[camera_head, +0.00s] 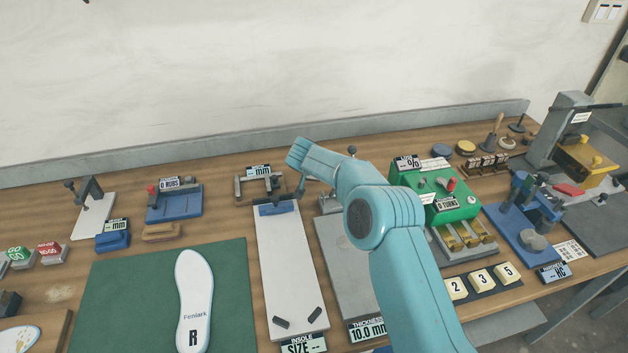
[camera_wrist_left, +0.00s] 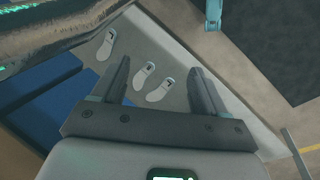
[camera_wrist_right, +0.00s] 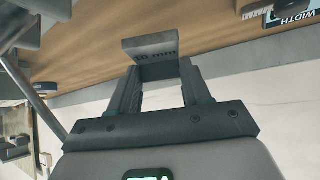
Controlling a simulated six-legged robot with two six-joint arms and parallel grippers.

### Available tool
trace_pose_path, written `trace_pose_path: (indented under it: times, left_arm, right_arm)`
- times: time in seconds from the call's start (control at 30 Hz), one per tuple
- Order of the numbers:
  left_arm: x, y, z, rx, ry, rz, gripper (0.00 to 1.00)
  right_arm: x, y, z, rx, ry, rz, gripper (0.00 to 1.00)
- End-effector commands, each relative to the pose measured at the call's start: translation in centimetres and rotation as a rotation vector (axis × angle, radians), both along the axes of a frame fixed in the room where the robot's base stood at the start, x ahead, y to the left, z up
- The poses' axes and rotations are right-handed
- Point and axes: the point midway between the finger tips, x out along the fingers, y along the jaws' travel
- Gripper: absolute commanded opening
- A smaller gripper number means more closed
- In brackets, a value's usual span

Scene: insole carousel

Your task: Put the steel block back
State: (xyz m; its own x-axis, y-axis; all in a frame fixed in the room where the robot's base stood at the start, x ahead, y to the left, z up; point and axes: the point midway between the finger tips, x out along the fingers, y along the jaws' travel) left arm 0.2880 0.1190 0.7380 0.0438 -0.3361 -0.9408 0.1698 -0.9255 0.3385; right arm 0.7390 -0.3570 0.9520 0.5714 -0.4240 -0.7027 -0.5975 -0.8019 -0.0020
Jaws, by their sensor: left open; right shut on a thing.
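My right gripper (camera_wrist_right: 157,78) is shut on the steel block (camera_wrist_right: 150,47) in the right wrist view. The block is a grey rectangular piece with "mm" lettering on its face; its number is hard to read. The wooden bench top lies beyond it. In the head view my right arm reaches over the bench, and its gripper and the block are mostly hidden behind the wrist. My left gripper (camera_wrist_left: 158,78) is open and empty in the left wrist view, above a grey surface with several small insole shapes. It is not in the head view.
A white insole-size board (camera_head: 279,262) and a grey thickness plate (camera_head: 343,262) lie beneath my arm. A green machine (camera_head: 455,205) stands right. An insole (camera_head: 194,295) marked R lies on the green mat (camera_head: 125,300). A grey ledge (camera_head: 215,155) runs along the wall.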

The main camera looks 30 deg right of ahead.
Motion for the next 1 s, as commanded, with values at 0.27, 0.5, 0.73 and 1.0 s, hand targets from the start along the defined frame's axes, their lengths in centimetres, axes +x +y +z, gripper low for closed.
trace_pose_path:
  times: [0.27, 0.5, 0.73, 1.0]
  left_arm:
    - [0.0, 0.0, -0.7, 0.000, -0.001, 0.000, 0.73]
    - [0.0, 0.0, -0.6, 0.000, -0.001, 0.000, 0.73]
    - [0.0, 0.0, -0.5, 0.000, -0.001, 0.000, 0.73]
    - [0.0, 0.0, -0.5, 0.000, -0.001, 0.000, 0.73]
  right_arm:
    - [0.0, 0.0, -4.9, -0.001, 0.003, 0.001, 0.11]
    - [0.0, 0.1, -5.2, 0.001, 0.001, 0.000, 0.11]
    - [0.0, 0.1, -5.5, 0.001, 0.002, 0.001, 0.67]
    - [0.0, 0.1, -5.4, 0.001, 0.002, 0.001, 0.73]
